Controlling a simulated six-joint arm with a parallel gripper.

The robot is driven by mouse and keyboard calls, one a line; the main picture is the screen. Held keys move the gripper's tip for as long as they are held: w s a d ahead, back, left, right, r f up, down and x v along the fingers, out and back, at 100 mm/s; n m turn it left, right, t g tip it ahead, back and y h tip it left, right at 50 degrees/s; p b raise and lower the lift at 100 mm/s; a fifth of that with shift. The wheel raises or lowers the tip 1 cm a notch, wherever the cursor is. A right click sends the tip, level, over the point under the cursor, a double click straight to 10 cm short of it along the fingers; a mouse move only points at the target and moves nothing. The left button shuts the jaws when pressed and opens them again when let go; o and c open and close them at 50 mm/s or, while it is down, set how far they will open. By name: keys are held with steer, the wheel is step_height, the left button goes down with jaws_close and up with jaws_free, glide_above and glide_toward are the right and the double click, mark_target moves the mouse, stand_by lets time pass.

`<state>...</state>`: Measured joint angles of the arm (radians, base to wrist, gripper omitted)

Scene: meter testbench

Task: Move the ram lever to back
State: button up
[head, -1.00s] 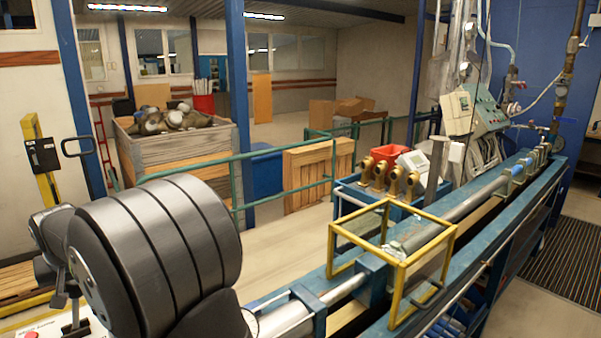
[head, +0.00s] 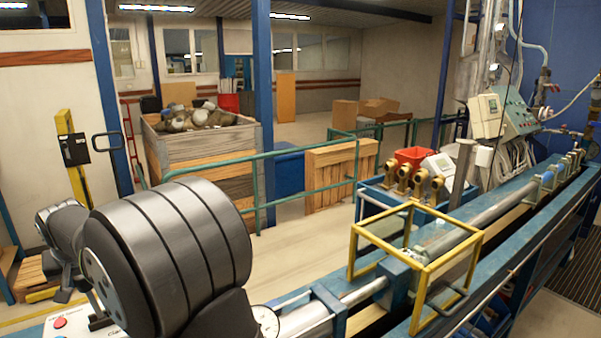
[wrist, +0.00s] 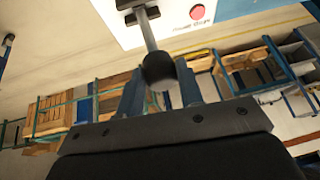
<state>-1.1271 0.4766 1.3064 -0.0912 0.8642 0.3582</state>
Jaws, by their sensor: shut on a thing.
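The ram lever (wrist: 148,32) shows in the wrist view as a thin metal rod with a black ball knob (wrist: 158,66). It rises from a dark slotted base on a white control panel (wrist: 178,32). My gripper (wrist: 160,84) has its two blue-grey fingers on either side of the knob and is shut on it. In the head view the panel (head: 77,323) is at the bottom left, with a red button. There my own arm covers much of the area, and I cannot make out the fingers or knob.
A blue test bench (head: 400,285) with a yellow frame (head: 432,266) and a long pipe runs to the right. Green railings (head: 258,195) stand behind it. A wooden crate (head: 205,155) and pallets are further back. Open floor lies between.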

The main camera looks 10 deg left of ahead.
steer(key=shift+s+a, duration=0.3)
steer(key=shift+a, duration=0.1)
steer(key=shift+o, duration=0.5)
steer(key=shift+s+a+f, duration=0.25)
steer(key=shift+s+a, duration=0.35)
steer(key=shift+s, duration=0.15)
steer(key=shift+o, duration=0.3)
steer(key=shift+s+a+f, duration=0.55)
steer(key=shift+s+a, duration=0.2)
steer(key=o, duration=1)
steer(key=shift+a, duration=0.1)
steer(key=o, duration=0.7)
steer(key=shift+o, duration=0.2)
steer(key=shift+w+d+r, duration=0.15)
steer(key=shift+d+r, duration=0.05)
